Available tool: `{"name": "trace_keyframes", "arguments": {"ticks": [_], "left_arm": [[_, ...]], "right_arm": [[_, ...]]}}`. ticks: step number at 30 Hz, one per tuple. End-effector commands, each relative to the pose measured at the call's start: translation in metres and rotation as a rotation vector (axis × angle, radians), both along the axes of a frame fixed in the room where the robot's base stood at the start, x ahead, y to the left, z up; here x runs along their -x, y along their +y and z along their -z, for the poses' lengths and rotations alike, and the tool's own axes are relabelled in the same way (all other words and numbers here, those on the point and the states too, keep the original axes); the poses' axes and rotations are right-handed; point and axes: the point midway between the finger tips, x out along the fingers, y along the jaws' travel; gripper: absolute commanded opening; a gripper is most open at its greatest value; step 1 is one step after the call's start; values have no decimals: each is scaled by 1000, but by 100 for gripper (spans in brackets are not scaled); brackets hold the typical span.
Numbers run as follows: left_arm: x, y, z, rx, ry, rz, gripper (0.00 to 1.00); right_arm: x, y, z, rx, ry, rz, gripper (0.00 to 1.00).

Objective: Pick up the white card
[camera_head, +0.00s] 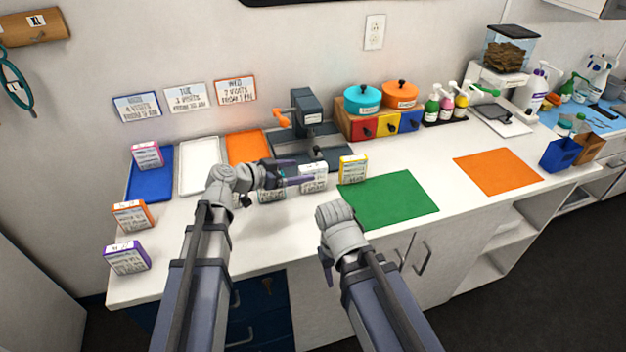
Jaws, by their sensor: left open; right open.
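A white card-like box (313,172) with dark print stands on the counter, left of a yellow-edged one (352,169). My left gripper (300,181) reaches rightward, its fingertips by the white one's front and overlapping it in the picture; I cannot tell whether they touch. It is open. Another pale card (271,194) is partly hidden below the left gripper. My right gripper (326,268) is open, pointing down by the counter's front edge, away from the cards and partly hidden by its own wrist.
Orange (132,215), purple (127,257) and pink (147,154) cards stand at the left. Blue (136,185), white (185,182) and orange (239,158) trays lie behind. A dark stand (307,115) rises behind the gripper. A green mat (388,202) lies clear to the right.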

Motion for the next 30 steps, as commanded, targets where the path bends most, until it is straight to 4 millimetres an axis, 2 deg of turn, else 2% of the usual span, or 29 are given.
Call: {"name": "trace_keyframes", "arguments": {"ticks": [6,14,30], "left_arm": [[-21,-23,14,0,0,2,86],[-23,-27,14,0,0,0,86],[-22,-27,14,0,0,0,26]], "right_arm": [[0,0,14,0,0,0,50],[0,0,14,0,0,0,50],[0,0,14,0,0,0,50]]}}
